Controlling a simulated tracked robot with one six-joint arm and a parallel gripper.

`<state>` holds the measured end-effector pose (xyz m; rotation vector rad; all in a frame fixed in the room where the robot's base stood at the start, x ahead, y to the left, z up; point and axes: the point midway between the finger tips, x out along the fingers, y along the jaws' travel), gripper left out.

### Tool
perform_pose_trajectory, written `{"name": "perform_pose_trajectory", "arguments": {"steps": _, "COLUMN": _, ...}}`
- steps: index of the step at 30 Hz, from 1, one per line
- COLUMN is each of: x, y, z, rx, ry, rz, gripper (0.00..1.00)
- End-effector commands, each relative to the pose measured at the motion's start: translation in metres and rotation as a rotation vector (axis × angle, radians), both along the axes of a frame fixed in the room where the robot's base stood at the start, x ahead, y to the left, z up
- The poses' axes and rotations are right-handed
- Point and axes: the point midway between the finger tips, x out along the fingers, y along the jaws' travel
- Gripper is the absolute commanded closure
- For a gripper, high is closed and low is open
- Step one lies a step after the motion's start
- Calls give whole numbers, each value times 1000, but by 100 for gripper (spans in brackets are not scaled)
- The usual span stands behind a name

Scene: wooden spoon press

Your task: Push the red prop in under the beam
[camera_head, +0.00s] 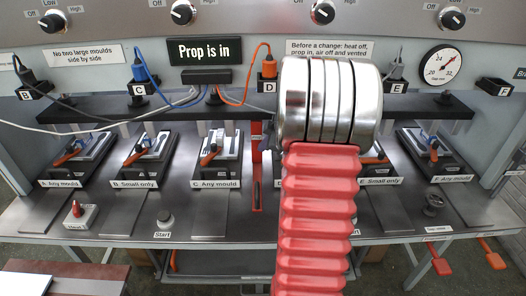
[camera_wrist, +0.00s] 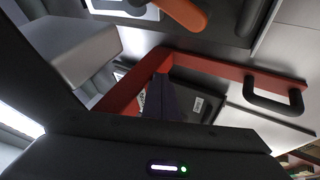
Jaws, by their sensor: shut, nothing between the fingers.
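The red prop (camera_head: 257,182) shows in the head view as a narrow upright red strip below the beam (camera_head: 110,107), just left of my arm. A lit display (camera_head: 205,51) reads "Prop is in". In the wrist view a red bar (camera_wrist: 225,68), apparently the prop, bends across the picture, with a black loop handle (camera_wrist: 275,105) on its right. My gripper (camera_wrist: 162,88) is shut and empty, its dark fingers close to the red bar; whether they touch cannot be told. In the head view my arm hides the gripper.
Mould stations with orange-handled clamps line the bench, including station C (camera_head: 216,150) and station F (camera_head: 428,143). A red button (camera_head: 76,209) and a Start button (camera_head: 165,218) sit at the front. A gauge (camera_head: 440,65) hangs upper right. Cables cross the beam at left.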

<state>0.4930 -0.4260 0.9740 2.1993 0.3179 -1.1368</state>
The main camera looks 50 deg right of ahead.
Motion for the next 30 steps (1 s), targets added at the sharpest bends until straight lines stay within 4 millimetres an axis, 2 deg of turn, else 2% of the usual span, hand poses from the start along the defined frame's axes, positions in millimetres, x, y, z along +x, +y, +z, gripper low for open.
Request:
{"name": "perform_pose_trajectory", "arguments": {"steps": 15, "x": 0, "y": 3, "z": 0, "rx": 1, "ry": 0, "rz": -1, "gripper": 100}}
{"name": "perform_pose_trajectory", "arguments": {"steps": 20, "x": -6, "y": 13, "z": 0, "rx": 1, "ry": 0, "rz": 1, "gripper": 100}}
{"name": "perform_pose_trajectory", "arguments": {"steps": 25, "x": -17, "y": 32, "z": -1, "rx": 0, "ry": 1, "rz": 4, "gripper": 100}}
{"name": "perform_pose_trajectory", "arguments": {"steps": 30, "x": -33, "y": 31, "z": 21, "rx": -2, "ry": -1, "rz": 1, "gripper": 100}}
